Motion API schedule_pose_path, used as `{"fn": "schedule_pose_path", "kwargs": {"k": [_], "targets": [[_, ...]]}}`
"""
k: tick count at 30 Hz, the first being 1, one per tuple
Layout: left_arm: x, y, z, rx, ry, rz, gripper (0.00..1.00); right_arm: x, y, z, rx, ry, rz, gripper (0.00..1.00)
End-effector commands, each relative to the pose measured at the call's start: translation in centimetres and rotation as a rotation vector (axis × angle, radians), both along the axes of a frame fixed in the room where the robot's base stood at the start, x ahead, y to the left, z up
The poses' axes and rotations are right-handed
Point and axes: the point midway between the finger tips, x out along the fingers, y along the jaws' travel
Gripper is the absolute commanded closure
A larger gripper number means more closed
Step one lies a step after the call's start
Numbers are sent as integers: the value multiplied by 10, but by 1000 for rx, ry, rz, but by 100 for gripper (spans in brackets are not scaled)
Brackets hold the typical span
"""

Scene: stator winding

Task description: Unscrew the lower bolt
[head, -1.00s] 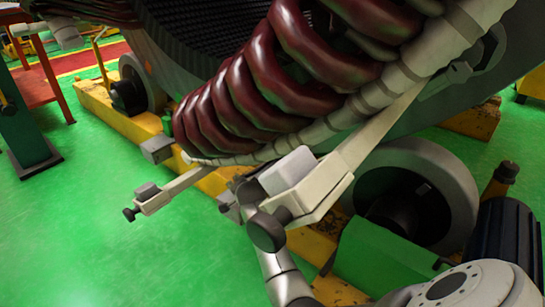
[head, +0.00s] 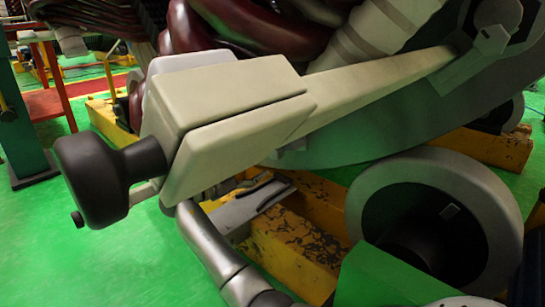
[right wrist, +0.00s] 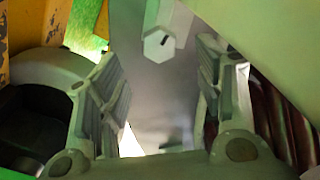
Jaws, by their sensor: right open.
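In the right wrist view, my right gripper (right wrist: 158,72) is open, with one ribbed finger on each side and an empty gap between them. A pale hexagonal bolt head (right wrist: 158,45) with a small dark mark shows beyond the gap, apart from the fingers. In the head view, a large beige clamp block (head: 235,120) with a black knob (head: 95,180) fills the left foreground. A long beige bar (head: 385,85) runs from it to a fitting (head: 490,40) at upper right. My right gripper's fingers cannot be made out in the head view. My left gripper is not in view.
Dark red windings (head: 260,30) lie behind the block. A large grey roller (head: 440,205) and a black-marked yellow beam (head: 300,245) stand below. A green housing (head: 390,280) is at the bottom. Green floor (head: 50,265) is open at lower left.

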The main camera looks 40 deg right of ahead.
Motion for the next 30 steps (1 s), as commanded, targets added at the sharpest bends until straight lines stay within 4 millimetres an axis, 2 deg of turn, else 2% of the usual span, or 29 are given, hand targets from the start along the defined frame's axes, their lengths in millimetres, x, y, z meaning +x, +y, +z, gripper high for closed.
{"fn": "schedule_pose_path", "kwargs": {"k": [9, 15, 20, 27, 28, 30], "targets": [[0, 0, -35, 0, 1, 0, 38, 5, -60, -5, -1, 2, -1, 39], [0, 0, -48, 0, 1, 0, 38, 7, -87, -4, 1, 4, 0, 39], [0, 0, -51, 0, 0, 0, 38, 8, -95, -2, 2, 4, 2, 39], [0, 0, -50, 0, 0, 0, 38, 8, -96, -1, 2, 4, 3, 39], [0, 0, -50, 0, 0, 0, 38, 8, -96, -1, 2, 4, 3, 40], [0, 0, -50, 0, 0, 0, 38, 8, -96, -1, 2, 4, 3, 49]]}}
